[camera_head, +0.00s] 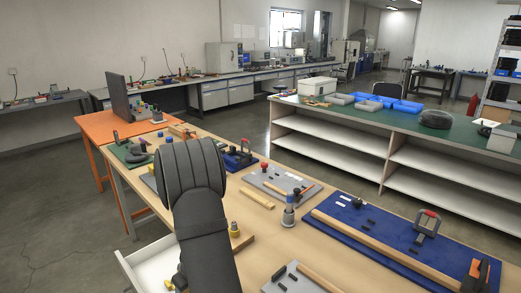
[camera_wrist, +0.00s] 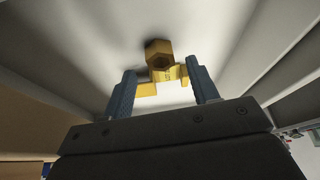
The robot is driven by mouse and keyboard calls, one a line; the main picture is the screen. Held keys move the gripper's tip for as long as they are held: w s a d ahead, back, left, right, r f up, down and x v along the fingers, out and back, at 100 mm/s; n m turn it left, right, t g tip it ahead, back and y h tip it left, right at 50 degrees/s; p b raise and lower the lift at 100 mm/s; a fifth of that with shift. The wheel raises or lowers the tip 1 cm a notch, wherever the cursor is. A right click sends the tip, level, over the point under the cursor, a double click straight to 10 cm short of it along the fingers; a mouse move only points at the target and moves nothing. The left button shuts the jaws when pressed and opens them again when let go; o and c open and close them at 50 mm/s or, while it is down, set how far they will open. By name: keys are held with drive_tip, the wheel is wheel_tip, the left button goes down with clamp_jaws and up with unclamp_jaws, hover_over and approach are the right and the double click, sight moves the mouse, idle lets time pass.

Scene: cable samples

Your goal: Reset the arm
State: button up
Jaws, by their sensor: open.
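My gripper (camera_wrist: 163,71) is open in the wrist view, with its two blue-grey fingers spread apart. A yellow metal fitting with a hexagonal head (camera_wrist: 158,47) lies in the white drawer, ahead of and partly between the fingertips. I see no finger clearly closed on it, but cannot tell whether one touches it. In the head view the white drawer (camera_head: 146,262) stands open at the workbench's near side. My dark arm reaches down over the bench edge there, and my gripper is mostly hidden. A bit of yellow shows beside the arm.
The drawer walls rise close around my gripper. The wooden workbench (camera_head: 262,232) carries a blue board (camera_head: 385,232) with a long rod, a grey board (camera_head: 268,180) and a small grey post (camera_head: 289,212). A green-topped counter (camera_head: 375,118) stands beyond, across open floor.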

drive_tip(key=v, duration=0.9)
drive_tip(key=x, duration=1.2)
drive_tip(key=shift+a+f, duration=0.1)
wheel_tip(320, 180, up, 9)
drive_tip(key=s+d+r+m+t, duration=0.1)
drive_tip(key=s+d+r+m, duration=0.3)
drive_tip(key=d, duration=0.5)
drive_tip(key=w+d+r+m+h, duration=0.1)
drive_tip(key=w+d+m, duration=0.1)
drive_tip(key=d, duration=0.5)
drive_tip(key=w+d+m+h, duration=0.1)
drive_tip(key=w+d+m, duration=0.1)
drive_tip(key=d, duration=0.5)
drive_tip(key=w+d+r+m+h, duration=0.1)
drive_tip(key=w+d+m, duration=0.1)
drive_tip(key=d, duration=0.6)
drive_tip(key=shift+w+r+t, duration=0.3)
drive_tip(key=shift+w+r, duration=0.05)
drive_tip(key=shift+w, duration=0.25)
